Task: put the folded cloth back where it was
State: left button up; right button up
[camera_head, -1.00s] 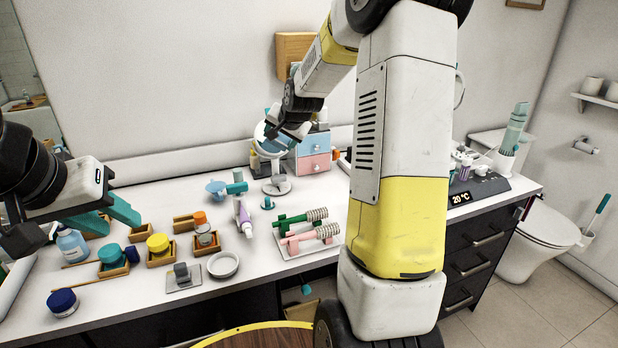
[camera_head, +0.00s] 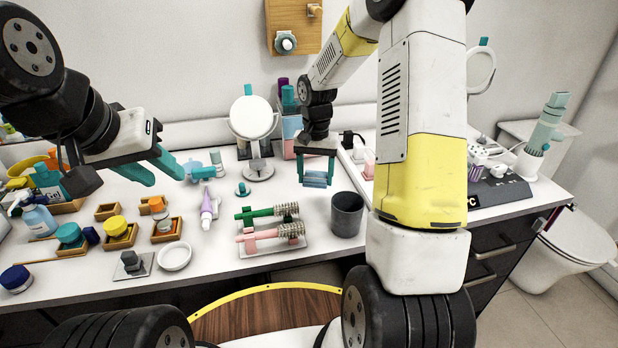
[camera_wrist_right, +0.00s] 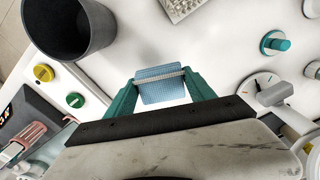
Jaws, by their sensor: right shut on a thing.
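The folded cloth (camera_head: 316,180) is light blue with a pale band across it, as seen in the right wrist view (camera_wrist_right: 160,86). My right gripper (camera_head: 316,178) is shut on it, with a teal finger at each side of the cloth. It holds the cloth over the counter, right of the round mirror and behind the grey cup; I cannot tell how far above the surface. My left gripper (camera_head: 152,172) is open and empty above the left part of the counter.
A dark grey cup (camera_head: 347,214) stands close in front of the cloth. A rack with green and pink coil-ended tools (camera_head: 272,238) lies left of the cup. The round mirror (camera_head: 252,118) stands behind. Small boxes and jars crowd the left. A white strip of counter (camera_head: 300,262) is free.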

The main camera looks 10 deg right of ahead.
aim_at(315, 200)
jog(key=shift+f, duration=2.85)
jog(key=shift+f, duration=0.15)
jog(key=o, duration=1.2)
notch_tip(315, 200, up, 12)
jog(key=shift+r, duration=0.25)
jog(key=s+r+n+t, duration=0.1)
jog(key=s+r+t, duration=0.1)
jog(key=s+r, duration=0.3)
jog(key=s+a+r+n+t+y, duration=0.1)
jog(key=s+r, duration=0.4)
jog(key=s, duration=0.6)
jog(key=s+a+r+n+t+y, duration=0.1)
jog(key=s+r+n+t, duration=0.1)
jog(key=s+r, duration=0.3)
jog(key=shift+s+r+n+t, duration=0.15)
jog(key=shift+s+t, duration=0.2)
jog(key=shift+s, duration=0.35)
jog(key=shift+s+r+n+t, duration=0.15)
jog(key=shift+s+t, duration=0.2)
jog(key=shift+s, duration=0.35)
